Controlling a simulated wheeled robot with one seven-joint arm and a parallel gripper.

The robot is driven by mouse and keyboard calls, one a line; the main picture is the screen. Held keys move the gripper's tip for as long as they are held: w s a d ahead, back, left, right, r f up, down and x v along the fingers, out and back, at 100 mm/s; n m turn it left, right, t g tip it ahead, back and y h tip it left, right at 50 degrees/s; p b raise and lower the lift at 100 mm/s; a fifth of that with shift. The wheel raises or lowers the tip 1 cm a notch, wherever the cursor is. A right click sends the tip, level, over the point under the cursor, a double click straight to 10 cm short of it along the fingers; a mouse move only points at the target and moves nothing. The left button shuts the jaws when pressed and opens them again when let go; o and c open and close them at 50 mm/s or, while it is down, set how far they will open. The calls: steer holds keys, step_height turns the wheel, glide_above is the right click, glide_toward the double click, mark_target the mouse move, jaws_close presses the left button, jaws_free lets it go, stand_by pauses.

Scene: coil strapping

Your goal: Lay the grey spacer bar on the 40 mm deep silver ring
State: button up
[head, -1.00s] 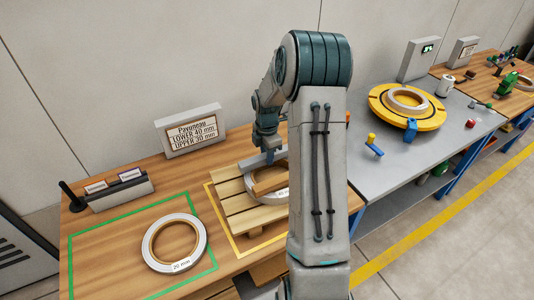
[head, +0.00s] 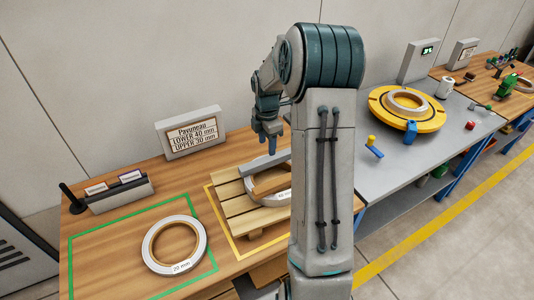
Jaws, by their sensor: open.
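The silver ring (head: 283,196) lies on a slatted wooden pallet (head: 239,207), partly hidden behind my arm.
A 20 mm ring (head: 174,245) lies in the green outline at left. A sign (head: 192,133) reads Lower 40 mm, Upper 30 mm. A label stand (head: 117,193) is at the back left. A yellow turntable (head: 376,97) with a ring stands on the grey bench at right.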

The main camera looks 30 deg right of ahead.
mark_target(267, 159)
step_height(267, 159, up, 6)
steer(key=r, duration=0.1)
steer(key=s+a+r+m+t, duration=0.1)
steer(key=s+a+r+m, duration=0.5)
steer(key=s+a+m, duration=0.35)
steer(key=s+a+m+t, duration=0.1)
steer(key=s+a+m, duration=0.2)
steer(key=s, duration=0.5)
steer(key=s+a+m+t, duration=0.1)
steer(key=s+a+m, duration=0.2)
steer(key=s+m, duration=0.3)
steer(key=shift+s+a+f, duration=0.15)
steer(key=shift+s+f, duration=0.25)
steer(key=shift+s, duration=0.8)
steer(key=shift+c, duration=0.3)
